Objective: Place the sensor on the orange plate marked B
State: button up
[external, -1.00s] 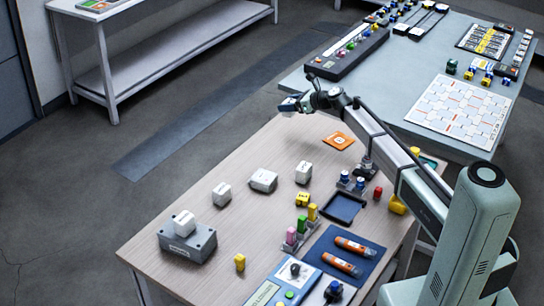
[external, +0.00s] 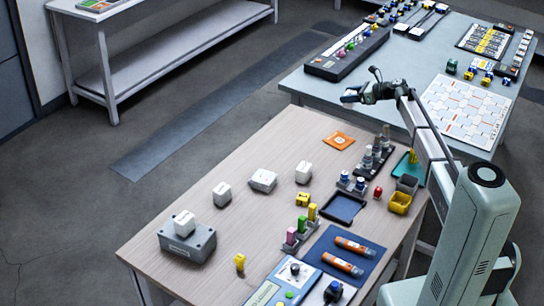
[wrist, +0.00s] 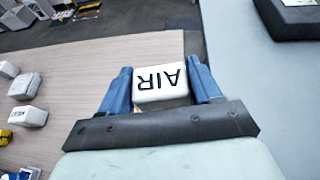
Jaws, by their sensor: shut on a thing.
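My gripper (wrist: 160,85) is shut on a white block marked AIR (wrist: 161,82), the sensor, held between its two blue fingers. In the external view my gripper (external: 352,97) is raised near the far right corner of the wooden table, by the gap to the grey table. The block is too small there to make out clearly. The orange plate (external: 338,141) lies flat on the wooden table near its far edge, below the gripper in the picture. Its mark is too small to read.
Several white blocks (external: 263,181) stand on the wooden table (external: 190,210), one on a grey box (external: 187,243). A rack of grey pegs (external: 372,160), a dark tray (external: 343,207) and a yellow bin (external: 400,203) stand at the right. The wood around the plate is clear leftward.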

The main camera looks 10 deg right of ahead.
jog(key=s+a+n+g+y, duration=0.35)
jog(key=s+n+g, duration=0.3)
jog(key=s, duration=0.25)
jog(key=g, duration=0.2)
send_over(346, 143)
jog(key=shift+n+h, duration=0.45)
jog(key=shift+w+f, duration=0.1)
jog(key=shift+f, duration=4.7)
jog(key=shift+f, duration=0.15)
jog(key=o, duration=1.1)
